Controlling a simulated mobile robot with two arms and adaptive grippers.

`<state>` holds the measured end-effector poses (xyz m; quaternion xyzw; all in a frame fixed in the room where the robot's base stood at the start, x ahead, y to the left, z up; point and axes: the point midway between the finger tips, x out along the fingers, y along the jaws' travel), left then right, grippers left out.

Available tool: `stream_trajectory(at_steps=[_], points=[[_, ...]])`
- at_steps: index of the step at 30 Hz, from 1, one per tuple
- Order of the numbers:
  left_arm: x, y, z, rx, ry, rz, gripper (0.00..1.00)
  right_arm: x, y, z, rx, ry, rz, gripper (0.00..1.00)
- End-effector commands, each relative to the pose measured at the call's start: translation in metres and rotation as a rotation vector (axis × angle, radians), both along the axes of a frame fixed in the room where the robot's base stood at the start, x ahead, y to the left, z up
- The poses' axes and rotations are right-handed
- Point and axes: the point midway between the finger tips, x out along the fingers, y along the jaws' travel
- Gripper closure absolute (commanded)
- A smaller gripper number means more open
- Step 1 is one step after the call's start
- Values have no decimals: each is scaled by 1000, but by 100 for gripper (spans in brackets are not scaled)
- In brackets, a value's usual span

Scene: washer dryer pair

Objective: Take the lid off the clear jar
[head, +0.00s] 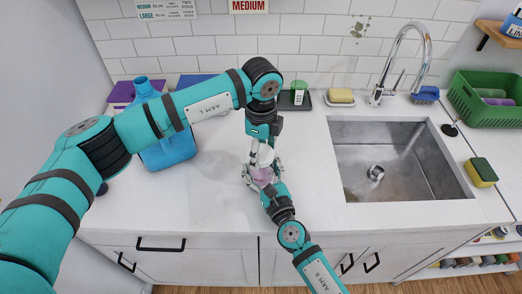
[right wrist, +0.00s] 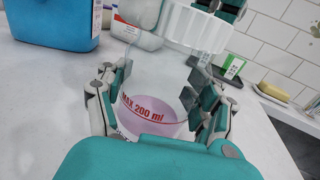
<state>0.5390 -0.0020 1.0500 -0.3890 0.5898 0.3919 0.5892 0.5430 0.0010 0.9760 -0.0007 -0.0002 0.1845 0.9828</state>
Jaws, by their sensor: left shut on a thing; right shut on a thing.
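The clear jar (head: 262,174) stands upright on the white counter with pink content in its lower part. In the right wrist view the jar (right wrist: 158,108) carries red "MAX 200 ml" lettering. My right gripper (head: 262,181) is shut on the jar's body, one finger on each side. The white ribbed lid (right wrist: 194,27) is at the top of the jar; it also shows in the head view (head: 265,156). My left gripper (head: 262,146) comes from above and is shut on the lid. I cannot tell whether the lid still touches the jar's rim.
A blue jug (head: 168,146) stands left of the jar. A soap dish with a yellow bar (head: 341,96) and a green-and-white container (head: 299,92) are behind. The steel sink (head: 390,165) is at the right, with a green basket (head: 487,98) beyond. The counter's front is clear.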

Motion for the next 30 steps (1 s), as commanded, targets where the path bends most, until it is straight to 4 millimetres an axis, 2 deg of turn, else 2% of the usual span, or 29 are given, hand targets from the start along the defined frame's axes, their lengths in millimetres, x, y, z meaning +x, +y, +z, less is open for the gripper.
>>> stream_trajectory(at_steps=[15, 26, 30], points=[[1, 0, 19, -1, -3, 1, 76, -1, 0, -2, -1, 3, 0, 100], [0, 0, 20, -2, -2, -1, 76, -1, 0, -1, -1, 3, 1, 100], [1, -1, 31, -2, -3, -1, 76, -1, 0, -1, -1, 3, 1, 100]])
